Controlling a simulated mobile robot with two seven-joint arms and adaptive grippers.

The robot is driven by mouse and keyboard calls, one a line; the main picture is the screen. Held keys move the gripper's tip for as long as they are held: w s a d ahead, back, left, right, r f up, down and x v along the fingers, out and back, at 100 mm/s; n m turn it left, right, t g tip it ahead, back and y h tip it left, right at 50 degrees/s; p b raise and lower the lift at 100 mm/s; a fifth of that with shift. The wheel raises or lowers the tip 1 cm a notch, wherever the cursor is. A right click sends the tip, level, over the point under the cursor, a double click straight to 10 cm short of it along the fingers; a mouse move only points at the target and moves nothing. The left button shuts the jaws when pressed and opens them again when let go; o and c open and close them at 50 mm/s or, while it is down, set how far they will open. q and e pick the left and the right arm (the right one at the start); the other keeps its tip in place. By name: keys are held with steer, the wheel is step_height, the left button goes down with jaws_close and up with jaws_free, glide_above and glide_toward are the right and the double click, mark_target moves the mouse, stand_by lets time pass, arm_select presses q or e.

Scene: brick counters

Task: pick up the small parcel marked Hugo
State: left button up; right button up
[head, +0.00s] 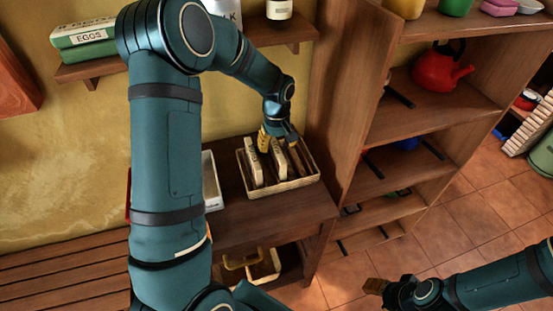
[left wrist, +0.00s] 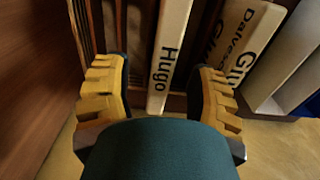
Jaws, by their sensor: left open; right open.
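The parcel marked Hugo (left wrist: 171,60) is a slim, pale, upright slab with its lettered edge showing in the left wrist view. My left gripper (left wrist: 160,98) is open, with one yellow finger on each side of the Hugo parcel; I cannot tell whether either touches it. In the head view my left gripper (head: 277,142) is over a woven basket (head: 288,185) holding slim upright parcels, and partly hides them. Another lettered parcel (left wrist: 240,45), its name partly cut off, leans to the right of Hugo in the left wrist view. My right gripper (head: 376,288) is open and empty, low over the floor.
A white box (head: 210,182) stands left of the basket on the wooden counter (head: 300,205). A tall shelf unit (head: 345,110) with a red kettle (head: 440,70) rises close on the right. Tiled floor is open at right.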

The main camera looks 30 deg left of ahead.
arm_select(q)
steer(key=f, duration=0.4)
steer(key=shift+s+f+b, duration=0.15)
steer(key=shift+s+b, duration=0.05)
steer(key=shift+b, duration=0.2)
jaws_close()
